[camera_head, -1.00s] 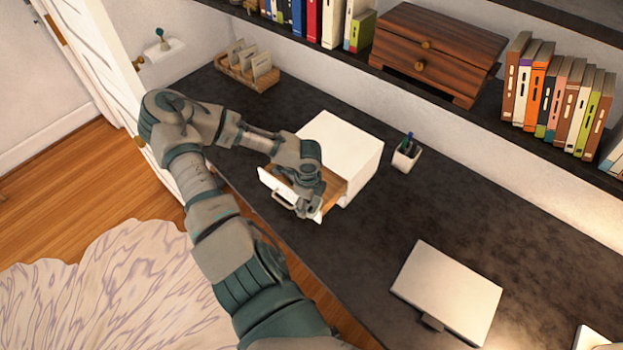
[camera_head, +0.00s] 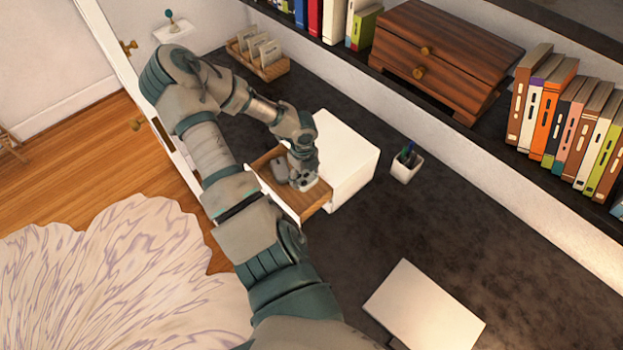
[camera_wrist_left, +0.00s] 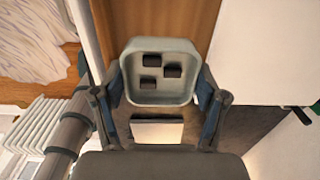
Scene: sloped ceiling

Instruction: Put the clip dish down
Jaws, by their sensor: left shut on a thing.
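The clip dish (camera_wrist_left: 158,72) is a pale grey, rounded square dish with a few dark clips in it. In the left wrist view my left gripper (camera_wrist_left: 160,96) is shut on it, one finger at each side. In the head view my left gripper (camera_head: 303,182) is over the open wooden drawer (camera_head: 313,208) of a white cabinet (camera_head: 352,165). Only a pale bit of the dish shows under the fingers there. I cannot tell whether it touches the drawer floor. My right gripper is out of view.
A pen cup (camera_head: 405,168) stands right of the cabinet. A flat white panel (camera_head: 425,308) lies nearer on the dark desk (camera_head: 455,225). A wooden card rack (camera_head: 258,62) is at the back left. A shelf with books and a wooden chest (camera_head: 440,55) overhangs the back. The desk's middle is clear.

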